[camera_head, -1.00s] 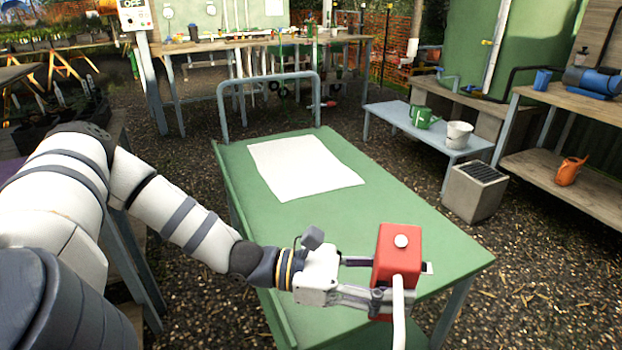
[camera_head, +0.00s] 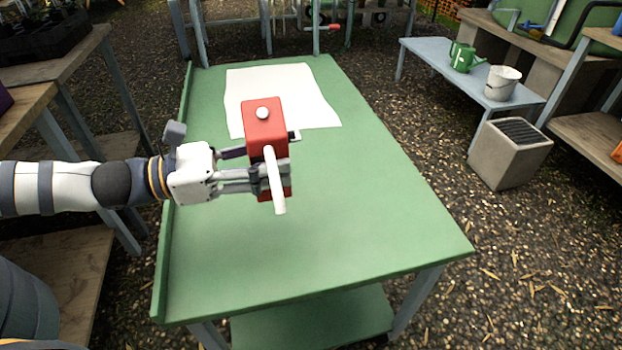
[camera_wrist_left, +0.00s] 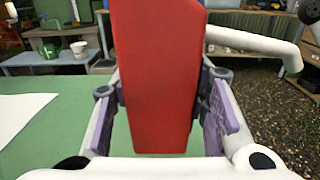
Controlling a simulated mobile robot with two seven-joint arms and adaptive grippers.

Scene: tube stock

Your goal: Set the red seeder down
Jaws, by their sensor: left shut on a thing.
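The red seeder (camera_head: 263,118) is a red box with a white knob and a white curved handle. My left gripper (camera_head: 268,160) is shut on it, one finger on each side, and the arm comes in from the left. In the left wrist view the seeder (camera_wrist_left: 158,80) fills the space between the fingers and looks upright. It appears held over the green table (camera_head: 330,220); I cannot tell the gap beneath it. A white sheet (camera_head: 310,95) lies on the table behind the seeder, partly covered by it in the head view. My right gripper is not in view.
The table's front and right parts are bare. A raised rim (camera_head: 172,220) runs along its left side. To the right stand a blue-grey bench (camera_head: 470,85) with a green watering can (camera_head: 462,57) and white bucket (camera_head: 502,82), and a grey box (camera_head: 508,155).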

